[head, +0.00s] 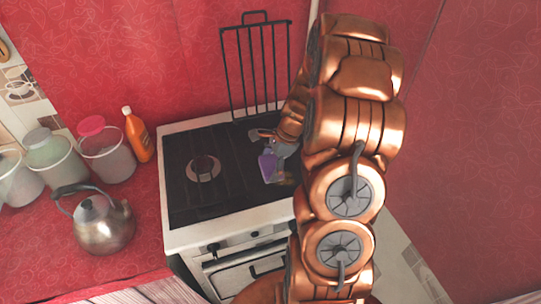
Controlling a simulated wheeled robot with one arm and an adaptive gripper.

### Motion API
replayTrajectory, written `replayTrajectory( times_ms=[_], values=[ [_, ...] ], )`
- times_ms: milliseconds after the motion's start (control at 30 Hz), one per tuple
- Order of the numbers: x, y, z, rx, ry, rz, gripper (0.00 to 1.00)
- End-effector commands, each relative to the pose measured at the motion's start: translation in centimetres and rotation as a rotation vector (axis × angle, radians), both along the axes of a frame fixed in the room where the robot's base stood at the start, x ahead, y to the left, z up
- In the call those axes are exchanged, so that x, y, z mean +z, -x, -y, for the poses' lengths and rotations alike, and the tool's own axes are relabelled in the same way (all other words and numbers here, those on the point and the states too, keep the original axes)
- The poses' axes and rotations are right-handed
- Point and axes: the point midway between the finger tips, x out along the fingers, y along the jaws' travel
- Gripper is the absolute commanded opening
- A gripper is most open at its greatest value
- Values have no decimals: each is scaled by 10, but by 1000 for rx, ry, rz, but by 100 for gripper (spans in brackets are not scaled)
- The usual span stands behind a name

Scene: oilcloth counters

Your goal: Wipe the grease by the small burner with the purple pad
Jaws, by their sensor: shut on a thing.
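The purple pad (267,166) is in the head view, over the right part of the dark stove top (225,197). My gripper (268,147) is shut on the pad, reaching down from the upper right. The pad's lower end is at or just above the stove surface; I cannot tell if it touches. A faint brownish patch (286,179) shows just right of the pad and may be the grease. One round burner (203,168) shows at the left of the stove top. My arm hides the stove's right edge, and I cannot make out a second burner.
A black rack (258,70) stands upright behind the stove. A steel kettle (104,222) stands on the red counter at the left, near an orange bottle (138,135) and several lidded jars (107,152). The left part of the stove top is clear.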

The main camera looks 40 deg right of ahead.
Motion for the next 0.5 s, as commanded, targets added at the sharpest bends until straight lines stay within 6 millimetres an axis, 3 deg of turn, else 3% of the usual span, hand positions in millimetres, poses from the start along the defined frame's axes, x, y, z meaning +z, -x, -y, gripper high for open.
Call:
replayTrajectory(
  times_ms=[300, 500],
  values=[
    [30, -1, -3, 7, -2, -1, 54],
    [35, -2, -4, 8, -2, 0, 54]
  ],
)
